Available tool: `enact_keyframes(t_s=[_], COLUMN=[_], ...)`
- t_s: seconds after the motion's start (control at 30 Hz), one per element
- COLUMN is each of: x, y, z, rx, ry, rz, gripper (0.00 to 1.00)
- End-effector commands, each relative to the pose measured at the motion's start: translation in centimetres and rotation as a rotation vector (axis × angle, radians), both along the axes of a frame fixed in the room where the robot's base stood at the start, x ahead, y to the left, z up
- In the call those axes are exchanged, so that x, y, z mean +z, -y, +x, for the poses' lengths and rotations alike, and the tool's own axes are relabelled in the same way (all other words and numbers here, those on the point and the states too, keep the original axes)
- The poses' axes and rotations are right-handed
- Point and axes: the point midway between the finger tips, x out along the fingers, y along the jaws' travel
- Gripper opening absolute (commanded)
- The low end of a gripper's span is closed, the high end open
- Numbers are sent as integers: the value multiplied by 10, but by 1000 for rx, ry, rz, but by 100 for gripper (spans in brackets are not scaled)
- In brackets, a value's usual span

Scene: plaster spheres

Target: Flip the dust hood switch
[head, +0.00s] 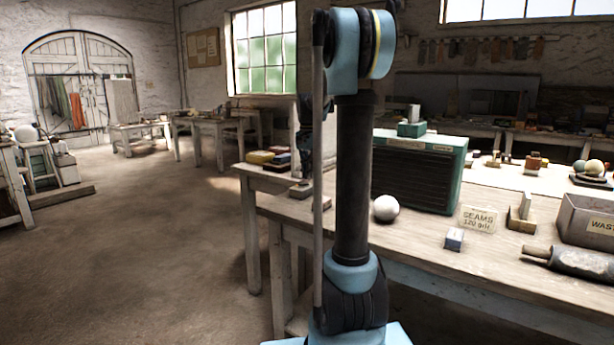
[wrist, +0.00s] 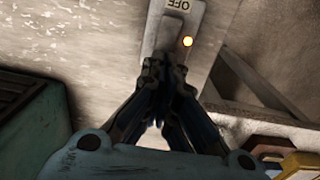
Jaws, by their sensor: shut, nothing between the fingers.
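The green dust hood (head: 450,172), with a dark slatted front, stands on the bench in the head view; a green box edge (wrist: 62,100) shows at left in the wrist view.
A white plaster sphere (head: 385,208), a SEAMS card (head: 478,220), a small block (head: 454,239), a waste bin (head: 590,220) and a dark roller (head: 580,262) are on the bench. Yellow and red blocks (head: 262,157) lie left of my arm. The floor at left is open.

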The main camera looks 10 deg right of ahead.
Motion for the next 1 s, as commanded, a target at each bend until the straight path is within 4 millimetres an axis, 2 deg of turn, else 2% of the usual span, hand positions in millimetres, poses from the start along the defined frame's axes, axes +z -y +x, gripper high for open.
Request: enact_keyframes(t_s=[0.23, 0.37, 1.0], x=[2, 11, 118], y=[0, 2, 17], z=[0, 1, 16], rx=[0, -1, -1], ry=[0, 0, -1], rz=[0, 0, 0], gripper=[0, 0, 0])
